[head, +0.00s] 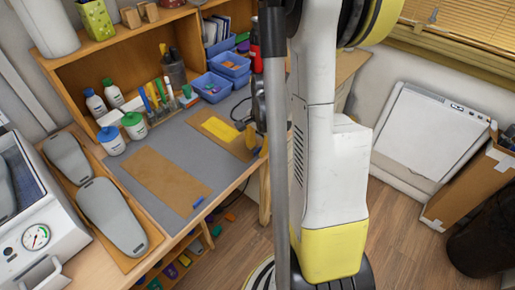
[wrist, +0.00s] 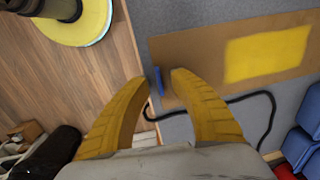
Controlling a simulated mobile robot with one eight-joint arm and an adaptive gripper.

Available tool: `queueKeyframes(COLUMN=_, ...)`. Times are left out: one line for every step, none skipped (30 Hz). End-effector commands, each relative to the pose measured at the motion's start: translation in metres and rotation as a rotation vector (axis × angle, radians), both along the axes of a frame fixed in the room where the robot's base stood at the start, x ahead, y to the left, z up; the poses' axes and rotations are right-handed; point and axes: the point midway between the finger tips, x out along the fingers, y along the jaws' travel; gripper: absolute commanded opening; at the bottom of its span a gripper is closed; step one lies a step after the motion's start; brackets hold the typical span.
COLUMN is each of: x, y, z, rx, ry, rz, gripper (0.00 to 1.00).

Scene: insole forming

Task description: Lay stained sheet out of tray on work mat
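A flat brown piece with a yellow rectangle (head: 220,131) lies on the grey mat (head: 190,147) on the workbench. It also shows in the wrist view, with its yellow area (wrist: 268,53). I cannot tell whether the yellow is a stain or a separate sheet. A small blue tab (wrist: 157,82) is at its near end. A plain brown rectangle (head: 163,181) with a similar blue tab lies nearer on the mat. My gripper (wrist: 161,76) is open and empty, with its yellow fingertips apart around the blue tab in view; contact is unclear. No clear tray wall shows.
White bottles (head: 111,141), brushes and blue bins (head: 229,64) stand along the back of the mat. A machine with a gauge (head: 35,237) and grey foot forms (head: 111,216) are at left. A black cable (wrist: 266,110) curves beside the brown piece.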

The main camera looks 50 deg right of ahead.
Motion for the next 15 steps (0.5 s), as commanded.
queueKeyframes(x=-0.001, y=0.0, z=0.012, rx=0.0, ry=0.0, rz=-0.001, gripper=0.27)
queueKeyframes(x=-0.002, y=0.0, z=0.018, rx=0.0, ry=0.0, rz=-0.001, gripper=0.27)
queueKeyframes(x=-0.003, y=0.0, z=0.027, rx=0.0, ry=0.0, rz=-0.001, gripper=0.27)
queueKeyframes(x=-0.004, y=0.0, z=0.034, rx=0.0, ry=0.0, rz=-0.001, gripper=0.27)
queueKeyframes(x=-0.005, y=0.0, z=0.042, rx=0.0, ry=0.0, rz=-0.001, gripper=0.27)
queueKeyframes(x=-0.006, y=0.0, z=0.052, rx=0.0, ry=0.0, rz=-0.001, gripper=0.27)
queueKeyframes(x=-0.007, y=0.0, z=0.058, rx=0.0, ry=0.0, rz=-0.001, gripper=0.27)
queueKeyframes(x=-0.008, y=0.0, z=0.065, rx=0.0, ry=0.0, rz=-0.001, gripper=0.27)
queueKeyframes(x=-0.009, y=0.0, z=0.074, rx=0.0, ry=0.0, rz=-0.001, gripper=0.27)
queueKeyframes(x=-0.009, y=-0.001, z=0.08, rx=0.0, ry=0.0, rz=-0.001, gripper=0.27)
queueKeyframes(x=-0.01, y=0.0, z=0.086, rx=0.0, ry=0.0, rz=-0.001, gripper=0.27)
queueKeyframes(x=-0.011, y=-0.001, z=0.092, rx=0.0, ry=0.0, rz=-0.001, gripper=0.27)
queueKeyframes(x=-0.011, y=-0.001, z=0.097, rx=0.0, ry=0.0, rz=0.0, gripper=0.27)
queueKeyframes(x=-0.012, y=-0.001, z=0.101, rx=0.0, ry=0.0, rz=0.0, gripper=0.27)
queueKeyframes(x=-0.012, y=-0.001, z=0.105, rx=0.0, ry=0.0, rz=0.0, gripper=0.27)
